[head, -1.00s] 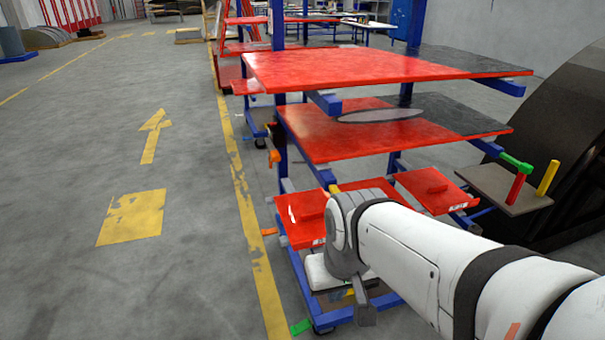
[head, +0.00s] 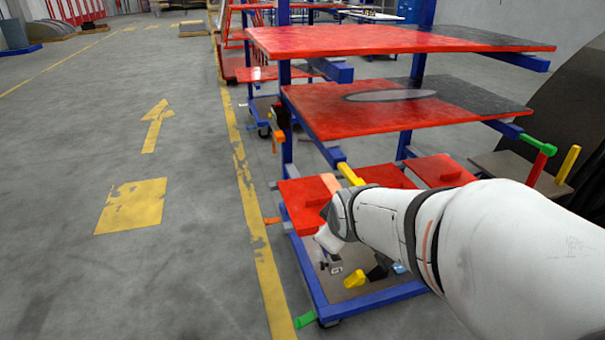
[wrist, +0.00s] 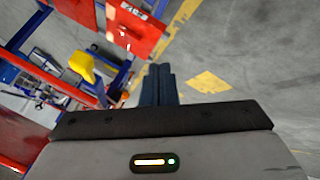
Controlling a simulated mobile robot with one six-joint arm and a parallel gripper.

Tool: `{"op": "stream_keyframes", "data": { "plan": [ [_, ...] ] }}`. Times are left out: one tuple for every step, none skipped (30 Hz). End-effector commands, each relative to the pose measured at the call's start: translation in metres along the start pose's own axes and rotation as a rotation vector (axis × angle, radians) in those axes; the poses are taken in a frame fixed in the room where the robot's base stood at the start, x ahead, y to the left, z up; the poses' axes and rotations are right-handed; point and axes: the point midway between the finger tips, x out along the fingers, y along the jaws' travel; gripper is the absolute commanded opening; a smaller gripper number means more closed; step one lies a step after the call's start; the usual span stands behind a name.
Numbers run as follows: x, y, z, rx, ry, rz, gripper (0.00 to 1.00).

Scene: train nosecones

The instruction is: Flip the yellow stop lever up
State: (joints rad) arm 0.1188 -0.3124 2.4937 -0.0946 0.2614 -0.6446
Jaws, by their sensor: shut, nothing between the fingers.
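A yellow lever (head: 350,174) sits at the near end of a blue rack beam, just above my wrist in the head view. It slants and its lower end is close to my arm. A yellow piece on blue framing (wrist: 83,66) shows left of the fingers in the wrist view; I cannot tell for certain that it is the same lever. My gripper (head: 334,267) points downward in front of the rack's lower part, below the yellow lever and apart from it. Its dark fingers (wrist: 160,85) are together and empty in the wrist view.
The blue rack carries large red panels (head: 400,40) on upper levels and small red panels (head: 380,178) lower down. Another yellow piece (head: 355,280) lies on the bottom shelf. A yellow post (head: 567,163) stands at right. The floor (head: 80,180) left of the rack is clear.

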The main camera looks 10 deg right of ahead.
Motion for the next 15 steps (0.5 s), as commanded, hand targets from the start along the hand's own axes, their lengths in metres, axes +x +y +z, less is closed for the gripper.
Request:
{"op": "stream_keyframes", "data": {
  "plan": [
    [0.040, 0.002, 0.011, -0.109, 0.048, 0.065, 0.00],
    [0.052, 0.008, 0.010, -0.183, 0.080, 0.109, 0.00],
    [0.068, 0.016, 0.009, -0.279, 0.115, 0.172, 0.00],
    [0.078, 0.021, 0.009, -0.355, 0.142, 0.219, 0.00],
    [0.089, 0.026, 0.008, -0.429, 0.165, 0.269, 0.00],
    [0.102, 0.033, 0.008, -0.531, 0.190, 0.339, 0.00],
    [0.111, 0.038, 0.009, -0.604, 0.205, 0.394, 0.00],
    [0.119, 0.042, 0.009, -0.677, 0.217, 0.450, 0.00],
    [0.130, 0.047, 0.011, -0.773, 0.227, 0.528, 0.00],
    [0.137, 0.050, 0.012, -0.843, 0.233, 0.589, 0.00],
    [0.143, 0.053, 0.014, -0.911, 0.234, 0.650, 0.00],
    [0.152, 0.056, 0.016, -1.002, 0.231, 0.734, 0.00],
    [0.157, 0.059, 0.019, -1.067, 0.223, 0.799, 0.00],
    [0.162, 0.060, 0.021, -1.131, 0.214, 0.866, 0.00],
    [0.168, 0.061, 0.026, -1.212, 0.194, 0.956, 0.00]
  ]
}}
